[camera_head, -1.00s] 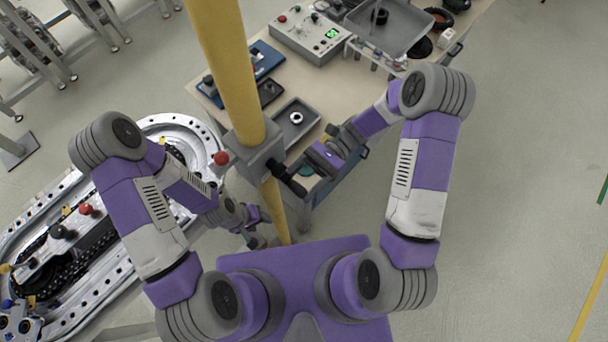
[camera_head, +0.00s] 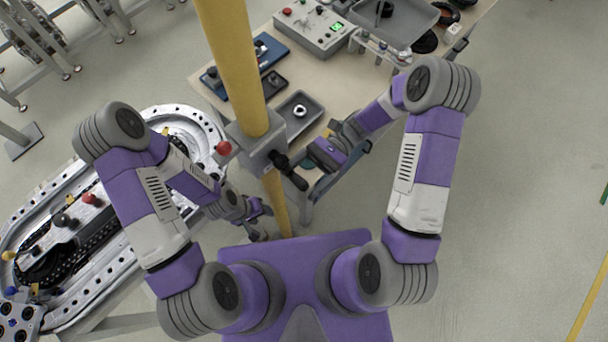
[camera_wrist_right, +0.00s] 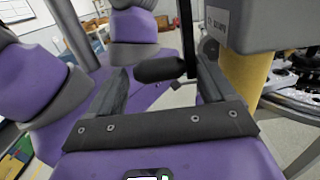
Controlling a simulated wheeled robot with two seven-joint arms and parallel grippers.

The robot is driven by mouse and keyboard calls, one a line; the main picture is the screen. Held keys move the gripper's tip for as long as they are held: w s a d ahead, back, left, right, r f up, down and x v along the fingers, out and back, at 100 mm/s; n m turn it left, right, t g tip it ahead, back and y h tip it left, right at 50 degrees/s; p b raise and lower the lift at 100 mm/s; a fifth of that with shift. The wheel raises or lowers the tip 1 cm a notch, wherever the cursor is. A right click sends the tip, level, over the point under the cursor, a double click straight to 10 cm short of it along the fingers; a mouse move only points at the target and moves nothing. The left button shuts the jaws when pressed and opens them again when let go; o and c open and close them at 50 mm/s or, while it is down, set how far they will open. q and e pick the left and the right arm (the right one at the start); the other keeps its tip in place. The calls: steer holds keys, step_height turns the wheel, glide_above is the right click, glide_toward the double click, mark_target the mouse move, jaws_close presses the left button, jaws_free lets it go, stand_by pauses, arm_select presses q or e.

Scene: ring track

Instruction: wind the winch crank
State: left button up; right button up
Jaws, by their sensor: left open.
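The winch is a grey box (camera_head: 250,143) on a yellow post, with a red knob (camera_head: 223,148) on its left. Its black crank handle (camera_head: 279,159) sticks out on the right side. In the right wrist view the dark handle (camera_wrist_right: 160,70) lies between the spread fingers of my right gripper (camera_wrist_right: 162,82), near the tips. The fingers look apart from it, with a clearer gap on the left. In the head view my right gripper (camera_head: 296,172) is beside the handle. My left gripper (camera_head: 260,208) is open and empty, low beside the post.
The yellow post (camera_head: 232,65) rises in front of me. Behind it stands a table with a grey tray (camera_head: 300,112), a control box (camera_head: 313,32) and a larger bin (camera_head: 395,25). A ring track (camera_head: 40,225) lies on the left. The floor at the right is clear.

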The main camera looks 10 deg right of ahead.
steer(key=v, duration=0.7)
steer(key=shift+w+d+b, duration=0.2)
steer(key=shift+b, duration=0.15)
steer(key=shift+f, duration=0.1)
steer(key=s+f+n+t+h+b, duration=0.2)
steer(key=s+f+n+t+h, duration=0.1)
steer(key=f, duration=1.1)
steer(key=s+f+n+t+h+b, duration=0.2)
steer(key=f+t+h, duration=0.5)
steer(key=f, duration=0.8)
steer(key=shift+s+a+n+t+b, duration=0.25)
steer(key=shift+s+n+t+b, duration=0.25)
steer(key=shift+n+t, duration=0.7)
